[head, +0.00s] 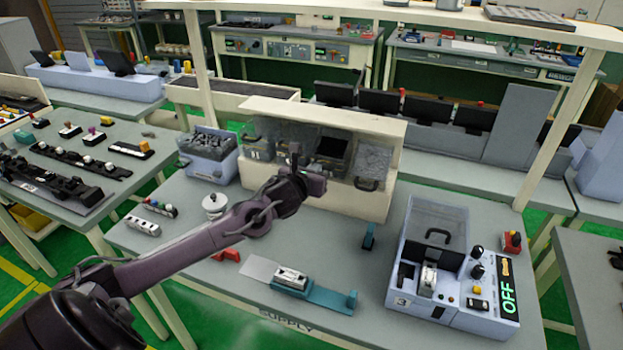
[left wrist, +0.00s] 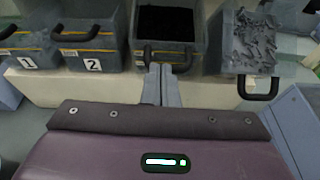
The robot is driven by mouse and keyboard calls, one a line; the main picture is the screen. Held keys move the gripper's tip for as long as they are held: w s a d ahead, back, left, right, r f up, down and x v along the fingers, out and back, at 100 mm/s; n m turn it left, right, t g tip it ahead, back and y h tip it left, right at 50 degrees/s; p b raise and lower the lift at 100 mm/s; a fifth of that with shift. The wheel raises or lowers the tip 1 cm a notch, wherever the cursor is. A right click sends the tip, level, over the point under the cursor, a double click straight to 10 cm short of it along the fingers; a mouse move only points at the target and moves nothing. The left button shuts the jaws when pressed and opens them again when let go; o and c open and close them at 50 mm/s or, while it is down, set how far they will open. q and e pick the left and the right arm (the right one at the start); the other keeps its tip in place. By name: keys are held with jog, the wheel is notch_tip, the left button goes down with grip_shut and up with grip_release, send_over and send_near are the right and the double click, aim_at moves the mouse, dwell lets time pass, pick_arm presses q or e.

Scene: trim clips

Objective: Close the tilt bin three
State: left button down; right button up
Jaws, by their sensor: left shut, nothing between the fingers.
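The tilt bins sit side by side in a cream housing (head: 345,204) at the back of the table. In the left wrist view, bins one (left wrist: 28,55) and two (left wrist: 88,55) show their number labels. To their right is tilt bin three (left wrist: 194,48), tilted out with its black inside showing; it also shows in the head view (head: 331,147). My left gripper (left wrist: 160,68) is shut and empty, its fingertips at the front of bin three by the handle. I cannot tell whether they touch. The fingers hide bin three's label. My right gripper is not in view.
Right of bin three, another bin (left wrist: 265,45) hangs open with grey pieces in it. A blue-grey crate of parts (head: 208,146) stands left of the housing. A control box (head: 440,290) with an OFF display stands at the right. A teal fixture (head: 318,294) lies in front.

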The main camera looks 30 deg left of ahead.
aim_at(319, 159)
pick_arm(q)
jog(key=shift+w+a+r+b, duration=0.15)
jog(key=shift+w+r+b, duration=0.25)
jog(key=shift+w+b, duration=0.3)
jog(key=shift+w+a+r+b, duration=0.1)
jog(key=shift+w+r+b, duration=0.25)
jog(key=shift+w+r, duration=0.25)
jog(key=shift+w+f, duration=0.1)
jog(key=shift+f, duration=0.1)
